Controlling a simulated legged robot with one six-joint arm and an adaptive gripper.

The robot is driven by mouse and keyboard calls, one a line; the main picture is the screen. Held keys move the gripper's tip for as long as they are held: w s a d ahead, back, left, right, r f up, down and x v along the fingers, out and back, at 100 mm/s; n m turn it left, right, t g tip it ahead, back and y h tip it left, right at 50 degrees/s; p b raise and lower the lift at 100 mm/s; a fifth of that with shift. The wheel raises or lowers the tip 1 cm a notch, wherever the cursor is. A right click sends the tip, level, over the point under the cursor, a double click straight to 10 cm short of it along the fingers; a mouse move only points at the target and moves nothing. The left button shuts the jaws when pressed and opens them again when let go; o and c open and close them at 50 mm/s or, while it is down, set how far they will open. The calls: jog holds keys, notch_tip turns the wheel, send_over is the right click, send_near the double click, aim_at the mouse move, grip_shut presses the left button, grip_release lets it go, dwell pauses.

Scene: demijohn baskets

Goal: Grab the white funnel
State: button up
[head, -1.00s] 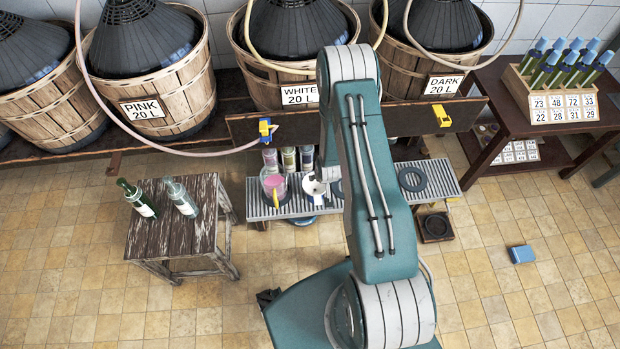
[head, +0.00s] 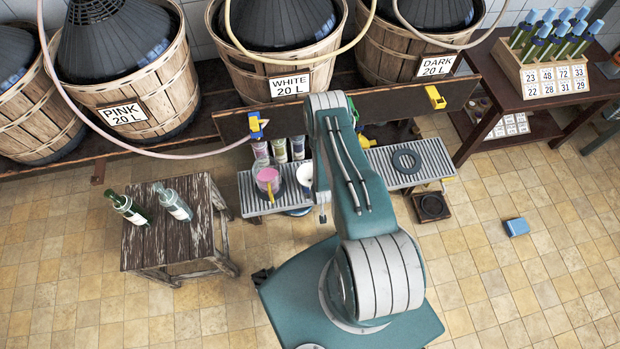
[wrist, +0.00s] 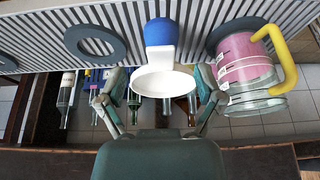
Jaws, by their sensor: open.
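The white funnel (head: 305,173) stands on the slatted grey rack in the head view, between the jug and my arm. In the wrist view the white funnel (wrist: 165,82) shows as a wide pale oval mouth, with a blue rounded piece (wrist: 159,31) above it in the picture. My gripper (wrist: 160,98) is open, its two fingers apart on the left and right of the funnel. Whether either finger touches it I cannot tell. In the head view my arm hides the gripper.
A jug of pink liquid with a yellow handle (wrist: 245,60) stands close to the funnel on the slatted rack (head: 430,156). A grey ring (head: 406,161) lies at the rack's other end. A wooden stool (head: 165,232) bears two bottles. Demijohn baskets (head: 140,95) line the wall.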

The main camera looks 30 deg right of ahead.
jog(key=shift+w+x, duration=0.2)
jog(key=shift+x, duration=1.1)
jog(key=shift+w+x, duration=0.15)
jog(key=shift+x, duration=1.2)
jog(key=shift+r, duration=0.15)
jog(key=c, duration=1.1)
